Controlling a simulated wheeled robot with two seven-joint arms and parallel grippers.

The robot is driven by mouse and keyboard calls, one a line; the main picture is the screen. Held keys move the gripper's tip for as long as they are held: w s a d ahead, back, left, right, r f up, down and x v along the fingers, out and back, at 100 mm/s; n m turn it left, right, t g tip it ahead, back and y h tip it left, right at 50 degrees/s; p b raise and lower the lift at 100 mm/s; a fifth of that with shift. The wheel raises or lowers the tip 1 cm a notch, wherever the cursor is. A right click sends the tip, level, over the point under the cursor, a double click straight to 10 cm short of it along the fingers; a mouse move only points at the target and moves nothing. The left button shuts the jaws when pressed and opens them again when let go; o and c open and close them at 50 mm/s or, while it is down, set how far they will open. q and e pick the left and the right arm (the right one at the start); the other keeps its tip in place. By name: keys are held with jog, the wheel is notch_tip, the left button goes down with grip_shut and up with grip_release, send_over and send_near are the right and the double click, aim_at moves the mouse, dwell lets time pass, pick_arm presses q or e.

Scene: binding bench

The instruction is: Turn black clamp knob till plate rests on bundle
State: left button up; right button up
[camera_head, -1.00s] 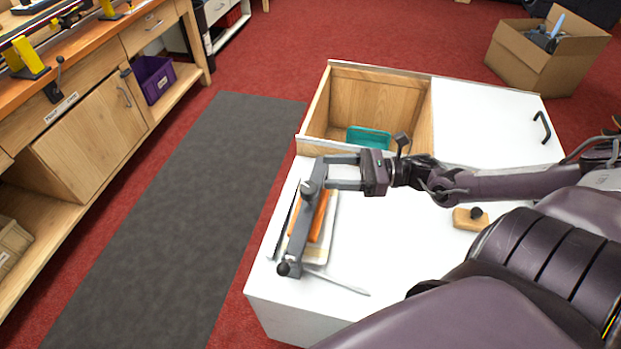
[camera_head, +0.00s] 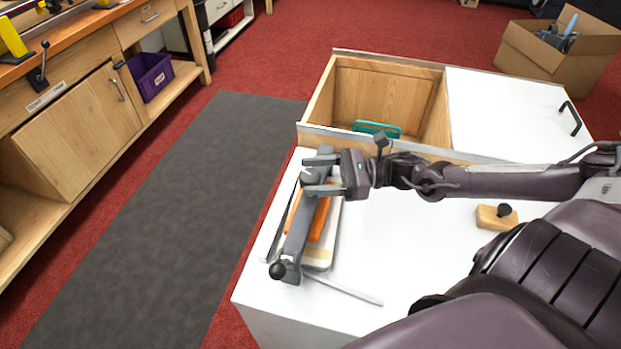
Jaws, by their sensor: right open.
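A grey clamp bar (camera_head: 297,236) lies lengthwise over an orange and cream bundle (camera_head: 319,258) on the white bench top. A black ball knob (camera_head: 277,270) sits at the bar's near end. A dark round knob (camera_head: 310,177) at its far end is partly hidden by my right gripper (camera_head: 306,174). The right gripper is open, reaching in from the right, with its two fingers on the far and near sides of that knob. I cannot tell whether they touch it, nor whether the plate touches the bundle. My left gripper is not in view.
A thin light rod (camera_head: 345,291) lies right of the bar's near end. A wooden block with a black knob (camera_head: 496,217) stands further right. Behind is an open wooden compartment (camera_head: 388,100) with a teal item (camera_head: 376,129). The white top between is clear.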

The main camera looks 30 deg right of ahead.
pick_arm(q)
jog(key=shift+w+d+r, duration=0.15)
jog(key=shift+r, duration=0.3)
pick_arm(e)
jog(key=shift+w+a, duration=0.3)
jog(key=shift+a, duration=0.3)
jog(key=c, duration=1)
jog(key=shift+o, duration=0.2)
